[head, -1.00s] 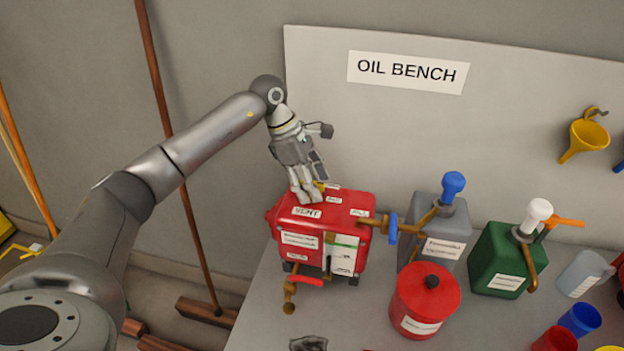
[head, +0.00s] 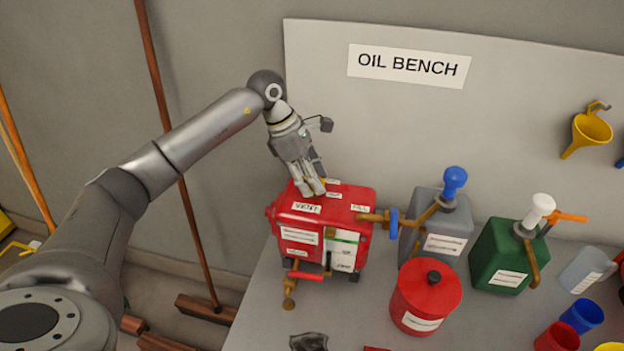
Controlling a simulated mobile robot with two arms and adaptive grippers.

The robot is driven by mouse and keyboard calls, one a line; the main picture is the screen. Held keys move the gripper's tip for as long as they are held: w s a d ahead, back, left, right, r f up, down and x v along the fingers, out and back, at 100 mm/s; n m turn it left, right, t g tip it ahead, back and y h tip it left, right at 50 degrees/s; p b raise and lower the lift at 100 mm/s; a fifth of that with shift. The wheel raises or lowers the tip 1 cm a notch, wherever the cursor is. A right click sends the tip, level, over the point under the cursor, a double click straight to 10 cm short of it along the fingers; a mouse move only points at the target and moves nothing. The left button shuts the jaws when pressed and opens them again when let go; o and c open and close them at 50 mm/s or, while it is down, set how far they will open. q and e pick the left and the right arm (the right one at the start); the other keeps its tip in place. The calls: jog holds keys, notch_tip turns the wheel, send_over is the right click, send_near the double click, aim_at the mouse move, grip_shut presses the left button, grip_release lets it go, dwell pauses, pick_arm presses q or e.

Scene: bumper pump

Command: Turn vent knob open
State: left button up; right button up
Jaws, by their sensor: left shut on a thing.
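A red tank (head: 340,195) with white labels stands at the left of the bench. One label on its top reads VENT (head: 306,208). My left gripper (head: 314,188) points down onto the tank's top, just behind that label. Its fingers are shut on the vent knob, which they mostly hide; a little yellow shows beside the fingertips. How far the knob is turned cannot be told. My right gripper is not in view.
A brass tap with a red handle (head: 306,276) is on the tank's front. A blue-handled valve (head: 393,223) sticks out right. A red can (head: 426,297), grey can (head: 436,232) and green can (head: 500,255) stand to the right.

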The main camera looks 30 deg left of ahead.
pick_arm(q)
jog(key=n+b, duration=0.1)
jog(key=n, duration=0.1)
jog(key=n+t+b, duration=0.1)
jog(key=n, duration=0.1)
jog(key=shift+f+t+y+b, duration=0.15)
jog(key=shift+t+y+b, duration=0.15)
jog(key=shift+y+b, duration=0.1)
jog(key=shift+n+t+y+b, duration=0.6)
jog(key=shift+n+b, duration=0.5)
jog(key=shift+n, duration=1.2)
jog(key=shift+r, duration=0.2)
jog(key=o, duration=1)
jog(key=shift+c, duration=0.2)
jog(key=v, duration=1.2)
jog(key=shift+w, duration=0.2)
